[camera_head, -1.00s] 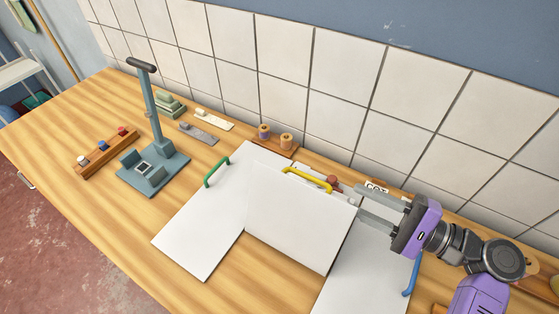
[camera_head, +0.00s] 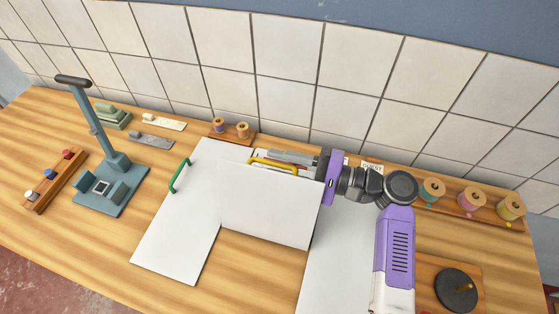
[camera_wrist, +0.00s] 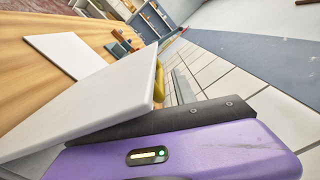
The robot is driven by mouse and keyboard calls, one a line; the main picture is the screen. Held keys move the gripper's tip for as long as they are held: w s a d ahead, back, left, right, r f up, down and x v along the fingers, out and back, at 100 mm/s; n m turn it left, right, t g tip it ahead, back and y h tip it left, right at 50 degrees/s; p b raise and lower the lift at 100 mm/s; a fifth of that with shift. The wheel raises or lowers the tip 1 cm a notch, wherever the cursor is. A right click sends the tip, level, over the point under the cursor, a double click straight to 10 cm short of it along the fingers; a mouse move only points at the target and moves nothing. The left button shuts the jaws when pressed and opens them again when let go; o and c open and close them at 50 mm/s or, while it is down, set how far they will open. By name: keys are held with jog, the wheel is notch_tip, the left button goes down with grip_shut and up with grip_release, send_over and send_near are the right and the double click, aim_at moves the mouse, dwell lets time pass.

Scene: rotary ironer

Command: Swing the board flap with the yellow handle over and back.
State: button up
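The white board flap (camera_head: 268,208) with the yellow handle (camera_head: 273,163) stands tilted up between two flat white boards. The handle is on its upper edge. My gripper (camera_head: 290,157) reaches in from the right behind the flap's upper edge, its fingers close to the yellow handle. The flap and handle partly hide the fingers, so I cannot tell whether they are open or touch the handle. In the wrist view, the flap (camera_wrist: 95,95) slants across the left, with part of the yellow handle (camera_wrist: 158,82) behind its edge and the grey fingers (camera_wrist: 182,88) beside it.
The left board (camera_head: 175,235) with a green handle (camera_head: 180,176) lies flat. The right board (camera_head: 330,260) is partly behind my arm. A grey-blue stand (camera_head: 112,185) is at left. Spool racks (camera_head: 468,209) stand along the tiled wall. A dark disc (camera_head: 456,290) is at lower right.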

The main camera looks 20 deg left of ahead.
grip_shut()
jog(key=shift+r, duration=0.1)
dwell(1.3)
